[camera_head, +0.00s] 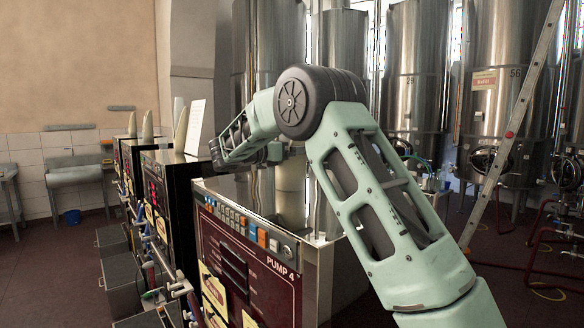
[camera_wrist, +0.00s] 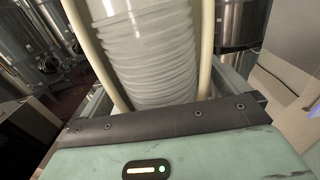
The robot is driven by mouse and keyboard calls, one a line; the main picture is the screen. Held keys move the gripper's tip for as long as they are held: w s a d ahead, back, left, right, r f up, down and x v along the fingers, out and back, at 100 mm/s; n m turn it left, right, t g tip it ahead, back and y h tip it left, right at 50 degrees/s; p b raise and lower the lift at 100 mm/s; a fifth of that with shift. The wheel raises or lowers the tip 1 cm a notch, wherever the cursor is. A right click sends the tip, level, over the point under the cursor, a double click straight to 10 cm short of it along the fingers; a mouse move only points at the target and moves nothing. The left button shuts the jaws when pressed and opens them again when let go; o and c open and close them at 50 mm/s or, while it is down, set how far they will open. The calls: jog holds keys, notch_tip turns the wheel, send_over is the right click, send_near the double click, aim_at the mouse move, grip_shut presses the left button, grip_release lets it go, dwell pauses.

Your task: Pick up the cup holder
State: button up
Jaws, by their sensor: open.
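The cup holder (camera_wrist: 207,50) shows in the wrist view as cream uprights on both sides of a tall stack of clear, ribbed cups (camera_wrist: 150,50). In the head view, the cup stack (camera_head: 290,195) stands behind the PUMP 4 panel, partly hidden by my arm. My gripper (camera_wrist: 163,95) is open and close to the holder, with the uprights and cups filling the space in front of its palm. Its fingertips are mostly hidden, so contact cannot be told. In the head view my gripper is largely hidden behind my arm.
The PUMP 4 machine (camera_head: 250,255) stands in front of me, with more pump machines (camera_head: 170,190) to the left. A white sheet (camera_head: 195,127) stands on one of them. Steel tanks (camera_head: 415,75) line the back, and a ladder (camera_head: 510,130) leans at the right.

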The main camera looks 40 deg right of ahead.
jog(key=shift+r, duration=0.1)
jog(key=c, duration=1.5)
